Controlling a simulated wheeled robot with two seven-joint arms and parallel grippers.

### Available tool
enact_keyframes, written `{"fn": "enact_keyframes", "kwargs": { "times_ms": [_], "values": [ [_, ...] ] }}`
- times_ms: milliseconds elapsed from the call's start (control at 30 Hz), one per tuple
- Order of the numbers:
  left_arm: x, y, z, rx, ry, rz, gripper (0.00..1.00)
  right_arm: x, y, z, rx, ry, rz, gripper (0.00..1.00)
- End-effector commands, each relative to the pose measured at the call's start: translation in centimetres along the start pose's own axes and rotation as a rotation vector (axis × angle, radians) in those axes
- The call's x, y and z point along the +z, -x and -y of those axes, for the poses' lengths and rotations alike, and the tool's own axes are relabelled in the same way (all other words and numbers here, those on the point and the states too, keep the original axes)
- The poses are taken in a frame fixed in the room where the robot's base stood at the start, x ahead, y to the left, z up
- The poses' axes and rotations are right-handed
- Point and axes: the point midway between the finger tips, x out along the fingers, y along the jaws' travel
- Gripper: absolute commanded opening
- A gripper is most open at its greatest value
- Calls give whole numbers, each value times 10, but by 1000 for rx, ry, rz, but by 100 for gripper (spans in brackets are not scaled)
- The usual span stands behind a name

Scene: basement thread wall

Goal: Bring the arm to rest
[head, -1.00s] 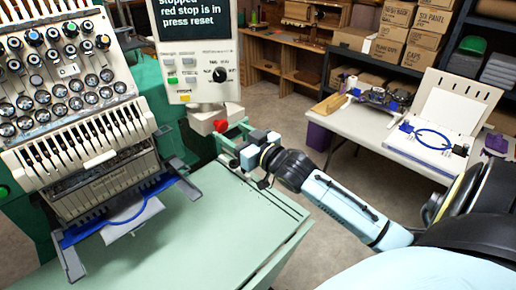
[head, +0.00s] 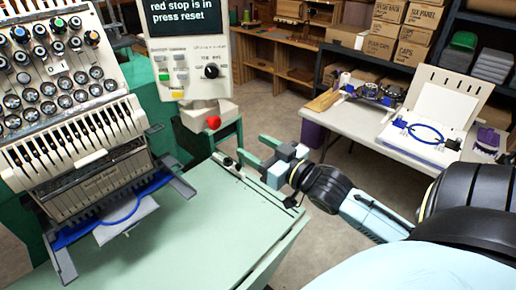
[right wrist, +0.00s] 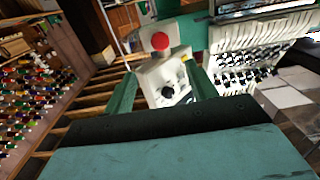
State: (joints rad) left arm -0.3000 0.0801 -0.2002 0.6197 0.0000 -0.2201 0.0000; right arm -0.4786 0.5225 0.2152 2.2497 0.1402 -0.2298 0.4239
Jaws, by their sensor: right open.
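My right gripper (head: 252,146) is open and empty, above the right edge of the green machine table (head: 185,230). Its arm comes in from the lower right. In the right wrist view its two green fingers (right wrist: 163,92) stand apart with nothing between them. The red stop button (head: 213,122) is on a pale box under the control panel (head: 190,62), left of the gripper and apart from it. The button also shows in the right wrist view (right wrist: 160,41), beyond the fingers. The panel screen (head: 185,15) reads in part "red stop is in press reset". My left gripper is not in view.
The embroidery machine (head: 75,110) stands at the left with a blue hoop (head: 110,222) under its head. A white table (head: 350,128) with a hooping board (head: 430,135) is at the right. Shelves with cartons (head: 400,30) stand behind. Floor shows between the tables.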

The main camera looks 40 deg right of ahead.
Motion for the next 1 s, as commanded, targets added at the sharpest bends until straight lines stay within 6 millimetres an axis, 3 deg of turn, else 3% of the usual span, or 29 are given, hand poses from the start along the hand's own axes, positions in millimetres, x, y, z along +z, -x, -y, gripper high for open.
{"fn": "enact_keyframes", "kwargs": {
  "times_ms": [333, 433, 567, 800, 1000],
  "values": [
    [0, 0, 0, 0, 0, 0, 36, 1, 0, 0, 1, 0, 4, 57],
    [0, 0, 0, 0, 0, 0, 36, 12, 2, 4, 14, -1, 49, 57],
    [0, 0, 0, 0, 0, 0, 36, 49, 13, 19, 51, 5, 213, 57],
    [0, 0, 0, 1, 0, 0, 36, 131, 68, 71, 78, 36, 673, 57],
    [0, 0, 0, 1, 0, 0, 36, 164, 119, 110, 35, 61, 971, 57]
  ]
}}
